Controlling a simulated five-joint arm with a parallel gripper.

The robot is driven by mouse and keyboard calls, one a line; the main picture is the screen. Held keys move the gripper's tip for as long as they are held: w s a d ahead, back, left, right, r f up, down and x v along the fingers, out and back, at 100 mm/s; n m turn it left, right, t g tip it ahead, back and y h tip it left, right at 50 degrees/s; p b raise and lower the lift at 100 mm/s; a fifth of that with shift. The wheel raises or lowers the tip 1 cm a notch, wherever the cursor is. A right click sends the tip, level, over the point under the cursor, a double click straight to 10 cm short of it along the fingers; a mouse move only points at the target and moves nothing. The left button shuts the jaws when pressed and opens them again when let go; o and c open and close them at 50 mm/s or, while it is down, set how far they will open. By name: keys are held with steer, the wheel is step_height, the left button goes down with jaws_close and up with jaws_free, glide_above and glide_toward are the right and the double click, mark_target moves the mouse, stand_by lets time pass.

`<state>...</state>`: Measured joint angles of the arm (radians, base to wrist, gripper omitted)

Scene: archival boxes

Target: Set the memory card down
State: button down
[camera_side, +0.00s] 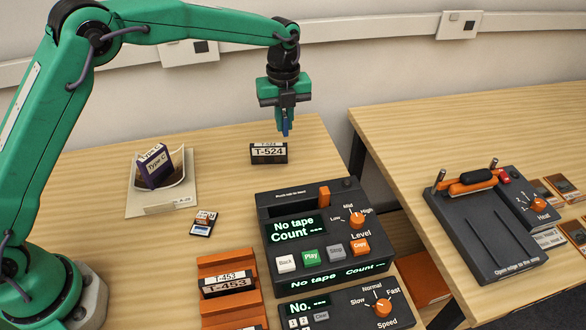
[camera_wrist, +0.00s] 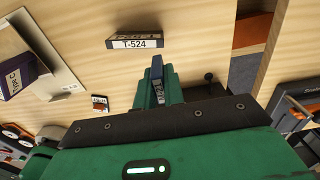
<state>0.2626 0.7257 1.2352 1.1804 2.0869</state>
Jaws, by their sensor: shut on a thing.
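My gripper (camera_side: 286,108) is shut on a small blue memory card (camera_side: 286,127) and holds it up above the far part of the left table.
The black tape T-524 (camera_side: 268,156) lies near the gripper. The tape console (camera_side: 315,268) and an orange rack (camera_side: 214,265) holding tape T-453 (camera_side: 228,283) stand in front. A gap separates the right table (camera_side: 400,125).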

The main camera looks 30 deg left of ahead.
steer(key=a, duration=0.2)
glide_above(263, 139)
step_height(263, 139, down, 7)
steer(key=shift+w+r, duration=0.1)
steer(key=shift+f, duration=2.1)
steer(key=shift+f, duration=0.1)
steer(key=c, duration=1.5)
jaws_free()
step_height(263, 139, up, 12)
